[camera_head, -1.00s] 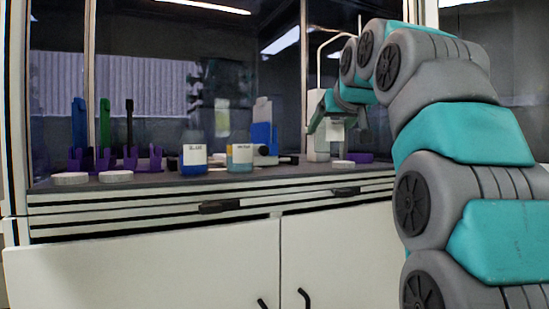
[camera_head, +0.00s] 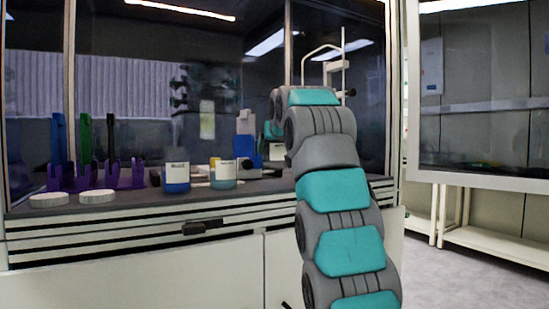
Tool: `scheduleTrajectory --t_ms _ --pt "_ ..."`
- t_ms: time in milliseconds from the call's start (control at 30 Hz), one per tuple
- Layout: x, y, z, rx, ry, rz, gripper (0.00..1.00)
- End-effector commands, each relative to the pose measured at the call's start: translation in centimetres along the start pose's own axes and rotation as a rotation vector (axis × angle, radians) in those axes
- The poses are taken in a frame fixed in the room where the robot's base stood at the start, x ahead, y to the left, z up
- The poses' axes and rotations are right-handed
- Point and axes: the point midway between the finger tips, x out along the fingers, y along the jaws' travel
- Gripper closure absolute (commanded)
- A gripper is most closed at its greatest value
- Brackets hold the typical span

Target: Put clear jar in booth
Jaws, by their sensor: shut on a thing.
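My gripper (camera_head: 269,136) is at the back right of the booth's dark worktop, mostly hidden behind my own arm. It is shut on what looks like the clear jar (camera_head: 277,152), of which only a small pale part shows beside the arm. The jar's base is hidden, so I cannot tell whether it touches the worktop. The booth (camera_head: 69,90) has glass panels in a pale frame, with its front open above the worktop (camera_head: 130,207).
A blue-filled jar (camera_head: 176,178) and a jar with coloured liquid (camera_head: 223,174) stand mid-worktop. Two white lids (camera_head: 48,200) (camera_head: 97,196) lie at the front left, before purple racks (camera_head: 125,176). A blue-and-white device (camera_head: 245,145) stands near my gripper. Floor is open at the right.

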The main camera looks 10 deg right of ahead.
Motion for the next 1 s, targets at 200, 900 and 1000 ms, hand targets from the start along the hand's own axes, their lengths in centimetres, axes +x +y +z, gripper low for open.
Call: scheduleTrajectory --t_ms 200,900,1000 --pt "0.5 0.0 0.9 0.000 -0.005 0.000 0.83" --pt "1.4 0.0 3.3 0.000 -0.001 0.001 0.83" --pt "1.4 0.0 3.5 0.000 -0.002 0.000 0.83"
